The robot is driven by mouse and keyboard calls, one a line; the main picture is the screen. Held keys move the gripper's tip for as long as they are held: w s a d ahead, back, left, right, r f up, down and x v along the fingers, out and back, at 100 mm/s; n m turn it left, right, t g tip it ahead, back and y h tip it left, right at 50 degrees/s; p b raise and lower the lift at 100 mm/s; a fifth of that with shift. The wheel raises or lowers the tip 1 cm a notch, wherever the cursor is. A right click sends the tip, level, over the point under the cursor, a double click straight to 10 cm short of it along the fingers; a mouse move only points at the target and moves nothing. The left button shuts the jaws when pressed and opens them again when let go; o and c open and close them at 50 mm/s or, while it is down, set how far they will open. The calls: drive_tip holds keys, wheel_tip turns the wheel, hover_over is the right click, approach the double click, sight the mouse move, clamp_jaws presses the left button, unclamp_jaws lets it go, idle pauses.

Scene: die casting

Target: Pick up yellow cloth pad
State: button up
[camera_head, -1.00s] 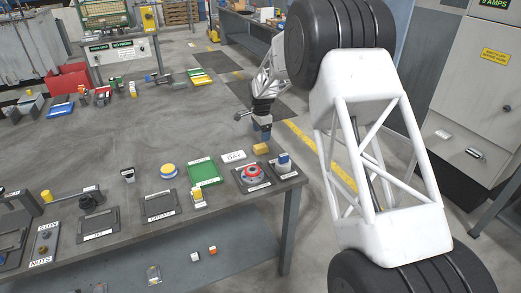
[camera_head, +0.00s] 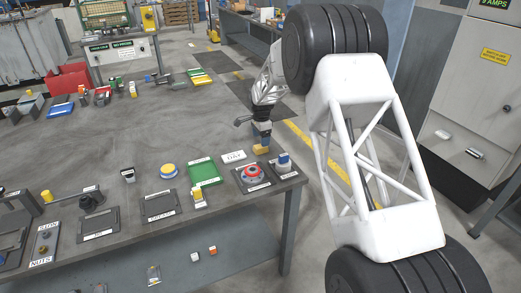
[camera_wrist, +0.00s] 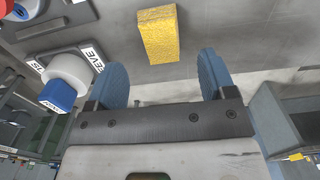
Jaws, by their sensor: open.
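The yellow cloth pad (camera_head: 261,149) lies on the grey table near its right edge, behind a red round part on a dark plate. In the wrist view the pad (camera_wrist: 159,34) is a textured yellow block beyond the fingertips, roughly centred between them. My gripper (camera_wrist: 161,75) has two blue fingers spread apart with nothing between them. In the head view my gripper (camera_head: 262,139) is directly above the pad, very close to it; whether it touches cannot be told there. The wrist view shows the pad still apart from the fingers.
Near the pad are a red round part (camera_head: 253,173) on its plate, a blue-and-white part (camera_head: 284,161), a white labelled block (camera_head: 233,157) and a green tray (camera_head: 206,173). The table's right edge is close. The table middle (camera_head: 150,120) is clear.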

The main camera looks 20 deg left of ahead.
drive_tip(key=shift+f, duration=0.1)
drive_tip(key=shift+a+f, duration=0.1)
drive_tip(key=shift+f, duration=2.4)
drive_tip(key=shift+c, duration=0.2)
drive_tip(key=c, duration=1)
drive_tip(key=shift+r, duration=5.05)
